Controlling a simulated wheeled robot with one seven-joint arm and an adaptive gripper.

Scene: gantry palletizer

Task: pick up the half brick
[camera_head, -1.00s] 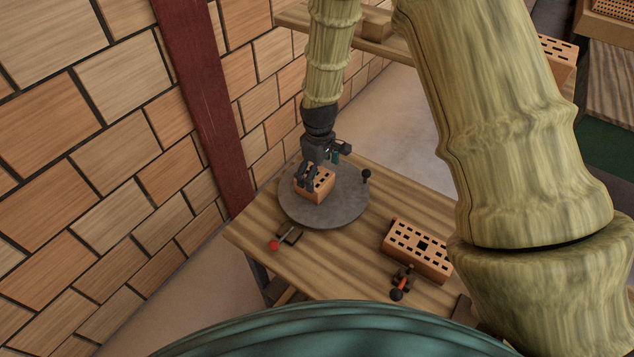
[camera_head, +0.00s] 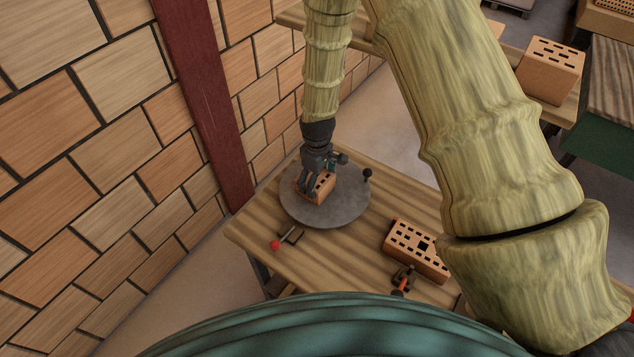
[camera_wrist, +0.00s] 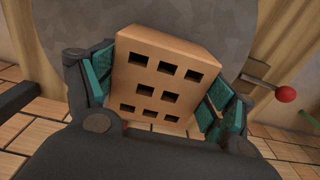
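The half brick (camera_head: 323,186) is an orange block with rectangular holes. It sits on the round grey turntable (camera_head: 345,211) on the wooden table. My gripper (camera_head: 316,186) reaches down over it from above, with fingers beside the brick. In the wrist view the half brick (camera_wrist: 158,82) lies between the two teal finger pads of my gripper (camera_wrist: 160,92), its holed face toward the camera and somewhat turned. The pads are close against both sides; whether they press on it is not clear. I see no clear gap under the brick, and its lower part is partly hidden by the fingers.
A longer holed brick (camera_head: 416,249) lies at the table's right. A red-knobbed lever (camera_head: 286,239), a black knob (camera_head: 367,175) and a clamp (camera_head: 402,280) stand around the turntable. A brick wall and red post (camera_head: 206,100) rise at left. Another brick (camera_head: 550,68) is on a shelf behind.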

